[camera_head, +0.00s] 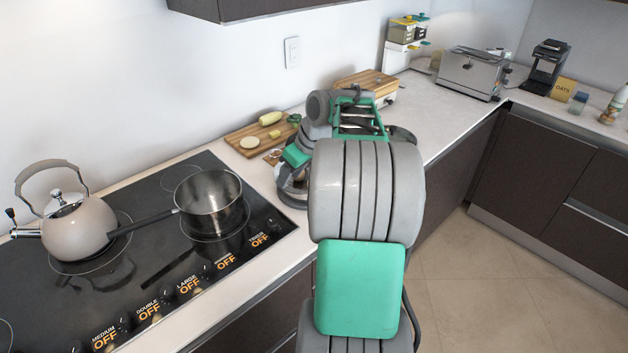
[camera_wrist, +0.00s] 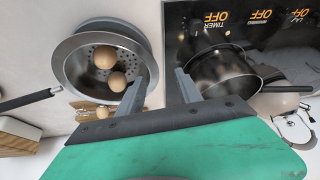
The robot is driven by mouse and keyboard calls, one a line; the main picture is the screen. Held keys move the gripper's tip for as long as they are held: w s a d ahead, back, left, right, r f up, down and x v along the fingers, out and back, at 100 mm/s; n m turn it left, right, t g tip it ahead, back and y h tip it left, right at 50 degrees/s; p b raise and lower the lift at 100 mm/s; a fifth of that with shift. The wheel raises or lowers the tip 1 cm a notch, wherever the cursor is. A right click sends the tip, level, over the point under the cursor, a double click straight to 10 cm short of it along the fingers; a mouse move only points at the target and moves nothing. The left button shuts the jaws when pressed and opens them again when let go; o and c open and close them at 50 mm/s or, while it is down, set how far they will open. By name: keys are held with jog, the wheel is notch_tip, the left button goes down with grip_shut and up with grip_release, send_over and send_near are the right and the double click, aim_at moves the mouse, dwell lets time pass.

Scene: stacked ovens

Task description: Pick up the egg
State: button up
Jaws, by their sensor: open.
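Two brown eggs show in the wrist view, one egg (camera_wrist: 104,57) above the other egg (camera_wrist: 117,81). They lie in a grey metal bowl (camera_wrist: 72,70) with a perforated bottom. My gripper (camera_wrist: 162,83) is open, with nothing between its fingers. Its left finger overlaps the bowl's right rim in the picture; I cannot tell whether it touches. The eggs are to the left of both fingers. In the head view my arm hides the gripper and the eggs; only part of the bowl (camera_head: 292,194) shows beside the arm.
A steel saucepan (camera_head: 209,202) and a kettle (camera_head: 75,227) stand on the black cooktop (camera_head: 150,270), left of my arm. A cutting board (camera_head: 245,140) with food lies behind the bowl. A toaster (camera_head: 470,73) stands far right. The counter before it is clear.

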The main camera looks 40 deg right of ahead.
jog(key=shift+n+t, duration=0.3)
jog(key=shift+t, duration=0.1)
jog(key=d, duration=0.3)
jog(key=s+d+f, duration=0.1)
jog(key=d, duration=0.2)
jog(key=s+d, duration=0.1)
jog(key=d, duration=0.3)
jog(key=shift+s+d+f, duration=0.1)
jog(key=shift+s+f, duration=0.1)
jog(key=shift+f, duration=0.2)
jog(key=p+x, duration=0.1)
jog(key=x, duration=0.6)
jog(key=shift+w+p, duration=0.1)
jog(key=shift+p, duration=0.3)
jog(key=c, duration=0.4)
